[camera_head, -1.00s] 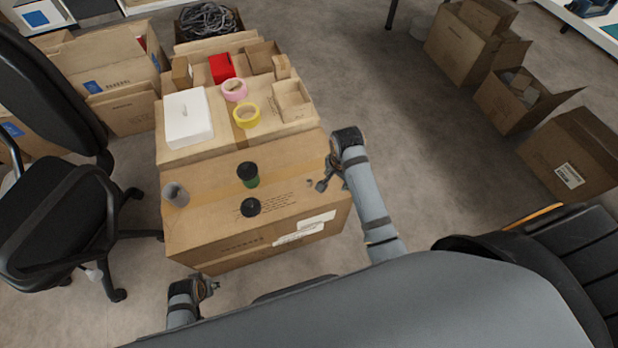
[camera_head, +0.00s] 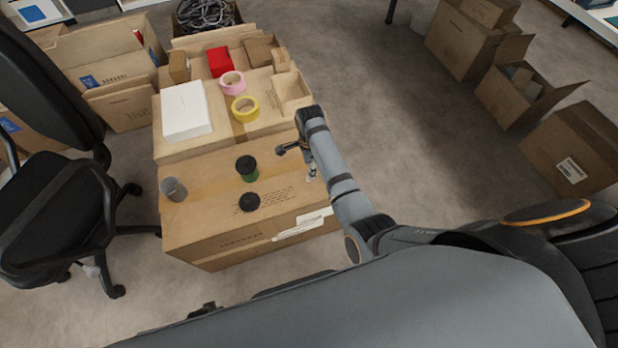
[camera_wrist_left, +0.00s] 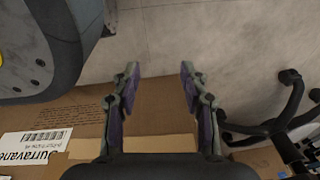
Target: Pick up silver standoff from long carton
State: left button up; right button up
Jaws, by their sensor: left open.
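The long carton (camera_head: 215,235) stands in front of me, closed, with a white label on its front edge. A small pale, silvery piece (camera_head: 312,176) shows at its right edge beside my right gripper (camera_head: 285,151); it may be the silver standoff, but it is too small to be sure. My right gripper is over the carton's right part; its jaw gap is unclear.
Behind are a white box (camera_head: 186,110), yellow tape (camera_head: 245,109), pink tape (camera_head: 232,82) and a red box (camera_head: 220,62). An office chair (camera_head: 60,200) stands left.

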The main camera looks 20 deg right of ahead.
notch_tip(320, 180, down, 4)
jog(key=shift+s+f+b, duration=0.1)
jog(key=shift+b, duration=0.75)
jog(key=shift+f, duration=0.5)
pick_arm(q)
jog(key=w, duration=0.1)
jog(key=w+r, duration=0.1)
jog(key=w, duration=0.1)
jog(key=shift+d+r, duration=0.1)
jog(key=shift+d, duration=0.1)
pick_arm(e)
jog(key=shift+r, duration=0.1)
grip_shut()
